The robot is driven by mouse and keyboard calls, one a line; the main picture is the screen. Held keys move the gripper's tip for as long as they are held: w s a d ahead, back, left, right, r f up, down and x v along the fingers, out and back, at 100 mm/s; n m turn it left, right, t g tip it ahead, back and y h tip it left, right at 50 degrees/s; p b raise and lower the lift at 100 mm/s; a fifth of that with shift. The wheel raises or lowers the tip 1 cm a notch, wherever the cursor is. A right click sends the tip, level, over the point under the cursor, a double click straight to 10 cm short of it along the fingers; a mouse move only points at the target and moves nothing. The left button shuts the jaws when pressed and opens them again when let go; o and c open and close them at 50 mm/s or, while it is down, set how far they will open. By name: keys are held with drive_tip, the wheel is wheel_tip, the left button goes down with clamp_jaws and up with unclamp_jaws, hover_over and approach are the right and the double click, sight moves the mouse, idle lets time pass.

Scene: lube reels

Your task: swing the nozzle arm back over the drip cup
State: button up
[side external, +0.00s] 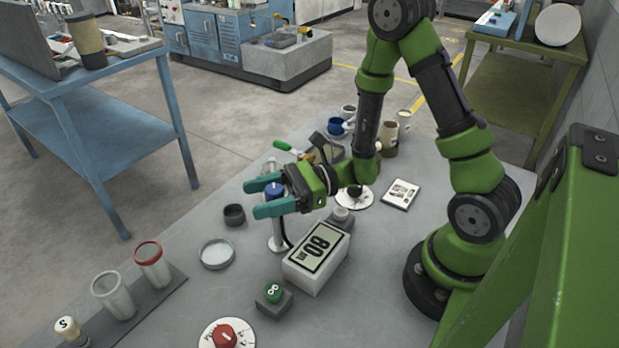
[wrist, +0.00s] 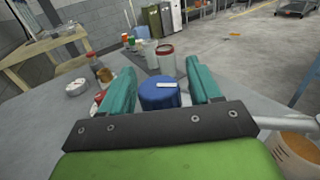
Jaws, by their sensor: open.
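My gripper (side external: 262,199) has its two teal fingers spread on either side of a blue cap (side external: 273,190) on top of a pale upright post (side external: 277,232). The wrist view shows the blue cap (wrist: 158,94) with a white bar mark between the open fingers (wrist: 164,85); I cannot tell if they touch it. A pale pipe, seemingly the nozzle arm (wrist: 287,122), runs off to the right there. In the side view it shows partly behind the gripper (side external: 270,167). A small dark cup (side external: 234,214), perhaps the drip cup, stands left of the post.
Jars (side external: 151,264) stand at left. A green-handled lever (side external: 290,148) and several cups are behind my gripper.

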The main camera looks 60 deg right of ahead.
drive_tip(key=shift+c, duration=0.4)
clamp_jaws()
drive_tip(key=shift+g, duration=0.3)
drive_tip(key=n+g+y, duration=0.1)
drive_tip(key=g, duration=0.1)
drive_tip(key=n+g+y, duration=0.1)
drive_tip(key=n+g, duration=0.3)
drive_tip(key=g, duration=0.1)
drive_tip(key=shift+s+y, duration=0.35)
drive_tip(key=shift+y, duration=0.05)
drive_tip(key=shift+s+n+g, duration=0.2)
drive_tip(key=shift+n+g, duration=0.9)
drive_tip(key=shift+g, duration=0.55)
drive_tip(key=shift+s+n+g, duration=0.2)
drive_tip(key=shift+n+g, duration=0.9)
drive_tip(key=shift+g, duration=0.55)
drive_tip(key=shift+o, duration=0.4)
unclamp_jaws()
drive_tip(key=shift+a, duration=0.1)
